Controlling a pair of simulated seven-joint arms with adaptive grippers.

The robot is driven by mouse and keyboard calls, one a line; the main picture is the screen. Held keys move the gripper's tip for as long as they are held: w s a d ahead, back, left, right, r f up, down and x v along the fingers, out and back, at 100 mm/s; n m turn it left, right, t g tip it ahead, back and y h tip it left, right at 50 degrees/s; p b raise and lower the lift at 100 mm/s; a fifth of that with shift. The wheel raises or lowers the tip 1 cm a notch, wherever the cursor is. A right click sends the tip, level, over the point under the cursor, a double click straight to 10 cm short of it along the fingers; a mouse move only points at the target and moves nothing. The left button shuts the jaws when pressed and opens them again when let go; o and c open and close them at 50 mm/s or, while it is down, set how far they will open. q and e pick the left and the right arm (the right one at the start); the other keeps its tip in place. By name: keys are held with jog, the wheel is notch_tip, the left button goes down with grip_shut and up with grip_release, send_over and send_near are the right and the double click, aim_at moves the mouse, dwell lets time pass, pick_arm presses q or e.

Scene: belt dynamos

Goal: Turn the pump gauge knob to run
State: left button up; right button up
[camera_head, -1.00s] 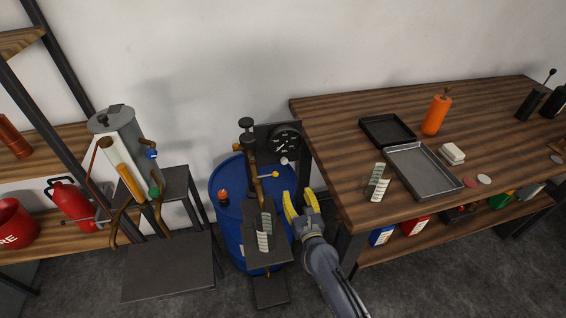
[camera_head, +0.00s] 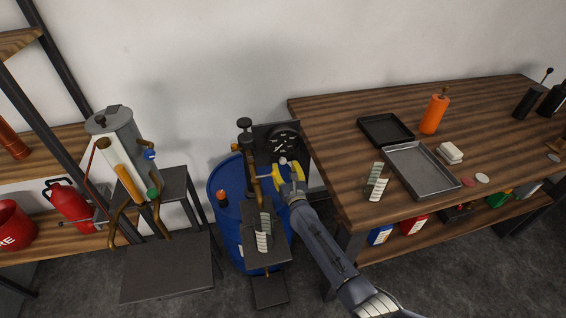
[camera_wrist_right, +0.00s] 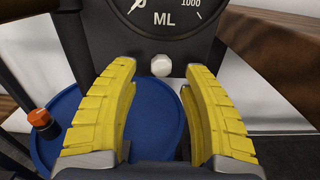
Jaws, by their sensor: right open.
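The pump gauge (camera_head: 284,142) is a round black dial on a dark panel above the blue drum. Its lower part, marked "ML" and "1000", shows in the right wrist view (camera_wrist_right: 165,18). A small white round knob (camera_wrist_right: 161,66) sits just under the dial; in the head view the knob (camera_head: 283,161) shows just beyond my fingertips. My right gripper (camera_head: 287,170) has yellow fingers. In the wrist view the right gripper (camera_wrist_right: 160,80) is open, with one finger on each side of the knob's line, and the knob appears between and slightly beyond the tips. My left gripper is not in view.
The blue drum (camera_head: 228,215) stands below the gauge, with an orange-red cap (camera_head: 222,194) on it. Brown pump pipework (camera_head: 250,170) rises left of my gripper. The wooden workbench (camera_head: 330,150) edge is close on the right.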

aim_at(283, 163)
jog(key=shift+x, duration=1.85)
grip_shut()
